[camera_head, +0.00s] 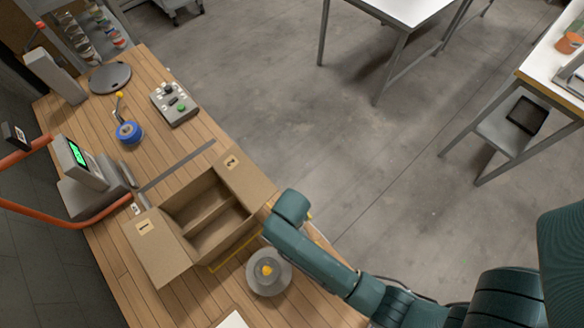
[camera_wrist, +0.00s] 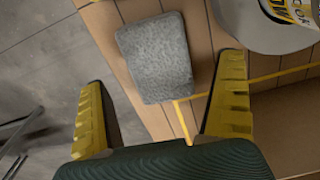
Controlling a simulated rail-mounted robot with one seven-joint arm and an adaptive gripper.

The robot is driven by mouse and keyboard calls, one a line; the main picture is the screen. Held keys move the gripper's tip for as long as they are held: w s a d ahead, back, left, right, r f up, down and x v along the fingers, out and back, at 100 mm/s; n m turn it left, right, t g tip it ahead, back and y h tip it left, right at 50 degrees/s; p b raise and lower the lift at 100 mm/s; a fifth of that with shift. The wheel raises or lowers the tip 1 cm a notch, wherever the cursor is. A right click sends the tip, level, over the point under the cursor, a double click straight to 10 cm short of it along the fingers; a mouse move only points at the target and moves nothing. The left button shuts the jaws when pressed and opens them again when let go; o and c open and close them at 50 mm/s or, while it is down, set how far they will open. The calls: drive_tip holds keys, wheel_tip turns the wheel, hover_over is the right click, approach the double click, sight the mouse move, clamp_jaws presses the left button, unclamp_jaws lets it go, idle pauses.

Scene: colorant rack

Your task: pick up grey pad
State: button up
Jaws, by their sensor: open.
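The grey pad (camera_wrist: 155,56) is a speckled, rounded rectangle lying on the wooden table, seen in the wrist view. My gripper (camera_wrist: 163,72) is open, with its yellow fingers on either side of the pad's lower part in that view. Nothing is held between the fingers, and I see no contact with the pad. How high the fingers are above the table is hard to tell. In the head view my arm covers this part of the table, so the pad is hidden there.
A cardboard box (camera_head: 234,236) with flaps marked 1 and 2 stands beside my arm. A grey round container (camera_head: 283,274) with a yellow knob is close by. A labelled can (camera_wrist: 262,33) is right of the pad. The table edge lies left of the pad.

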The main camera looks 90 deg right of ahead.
wheel_tip(320, 180, down, 3)
drive_tip(key=shift+c, duration=0.2)
drive_tip(key=c, duration=0.8)
drive_tip(key=shift+o, duration=0.2)
drive_tip(key=shift+r, duration=0.1)
wheel_tip(320, 180, up, 10)
drive_tip(key=shift+f+p, duration=0.1)
drive_tip(key=shift+p, duration=0.4)
